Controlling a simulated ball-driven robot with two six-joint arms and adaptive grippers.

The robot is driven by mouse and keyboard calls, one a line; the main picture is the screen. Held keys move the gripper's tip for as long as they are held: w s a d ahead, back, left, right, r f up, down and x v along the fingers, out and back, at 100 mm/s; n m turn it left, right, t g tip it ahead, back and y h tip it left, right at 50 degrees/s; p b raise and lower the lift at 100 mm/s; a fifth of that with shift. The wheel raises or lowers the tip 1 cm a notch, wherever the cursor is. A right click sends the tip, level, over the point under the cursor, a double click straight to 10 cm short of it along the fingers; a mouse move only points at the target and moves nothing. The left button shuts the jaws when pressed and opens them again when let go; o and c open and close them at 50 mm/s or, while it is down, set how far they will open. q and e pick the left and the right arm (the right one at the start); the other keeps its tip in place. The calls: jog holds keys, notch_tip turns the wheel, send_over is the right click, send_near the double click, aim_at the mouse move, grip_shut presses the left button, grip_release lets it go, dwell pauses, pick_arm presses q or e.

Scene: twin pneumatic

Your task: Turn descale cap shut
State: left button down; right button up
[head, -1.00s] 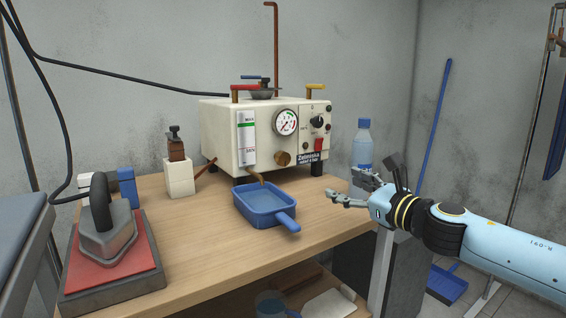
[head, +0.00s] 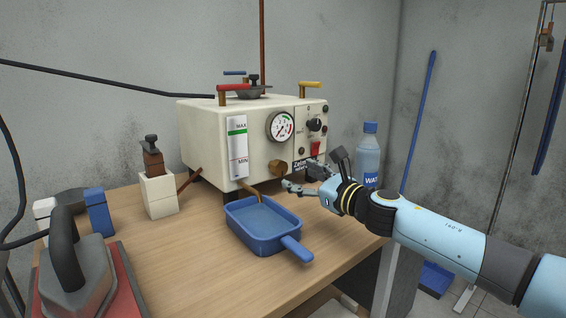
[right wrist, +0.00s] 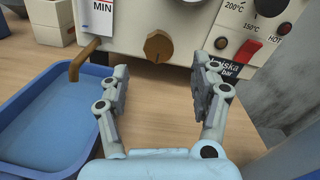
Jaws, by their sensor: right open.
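The brass descale cap (head: 277,168) sits low on the front face of the cream boiler (head: 205,140), right of the level gauge. In the right wrist view the cap (right wrist: 158,46) shows a raised bar across its face, roughly upright and slightly tilted. My right gripper (head: 303,178) is open and empty in front of the boiler, to the right of the cap and apart from it. In the right wrist view the cap appears between and beyond the fingers (right wrist: 158,78). My left gripper is not in view.
A blue tray (head: 296,246) with a handle stands below the bent spout (head: 250,189). A water bottle (head: 368,150) stands right of the boiler. An iron (head: 75,262) rests on a red mat at the left. The front of the table is clear.

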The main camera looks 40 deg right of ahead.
aim_at(282, 170)
jog(key=w, duration=0.5)
jog(key=shift+w+a, duration=0.1)
jog(key=shift+a, duration=0.15)
jog(key=shift+w+a+f, duration=0.1)
jog(key=shift+w+f, duration=0.05)
jog(key=shift+w, duration=0.65)
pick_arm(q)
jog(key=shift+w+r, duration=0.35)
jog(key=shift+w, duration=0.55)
pick_arm(e)
jog(key=shift+c, duration=0.5)
jog(key=c, duration=1.1)
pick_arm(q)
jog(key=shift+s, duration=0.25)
